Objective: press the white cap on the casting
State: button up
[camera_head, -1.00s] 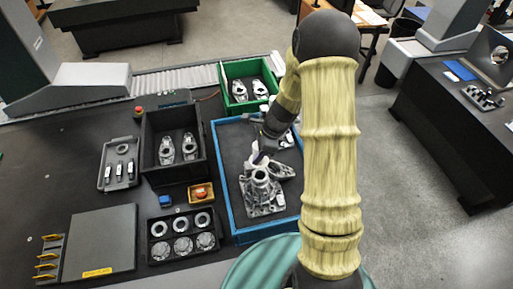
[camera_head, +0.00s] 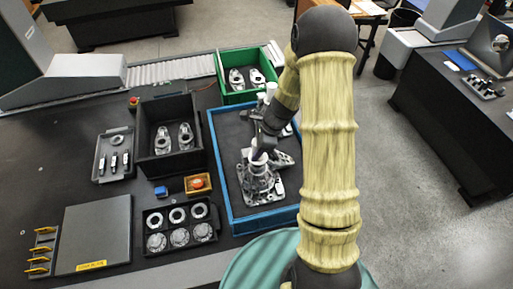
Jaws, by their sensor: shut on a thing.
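The grey casting (camera_head: 262,187) stands upright in the blue-rimmed tray (camera_head: 224,196), with its round top facing up. My gripper (camera_head: 259,150) points down over the top of the casting, shut on the white cap. Only a small part of the white cap (camera_head: 258,158) shows between the fingers, at the mouth of the casting. I cannot tell whether the cap touches the casting or hangs just above it. My gripper and wrist hide much of the cap.
A black bin (camera_head: 152,152) and a green bin (camera_head: 225,85) hold metal parts. A small box with a red button (camera_head: 197,182) sits left of the tray. A black rack (camera_head: 151,222) holds several round parts.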

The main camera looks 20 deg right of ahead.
jog(key=shift+f+b, duration=0.3)
jog(key=shift+f, duration=0.4)
jog(key=shift+w+a+r, duration=0.1)
jog(key=shift+d, duration=0.2)
jog(key=shift+a, duration=0.1)
jog(key=shift+a, duration=0.25)
jog(key=shift+d+f, duration=0.2)
dwell(1.6)
jog(key=o, duration=1.5)
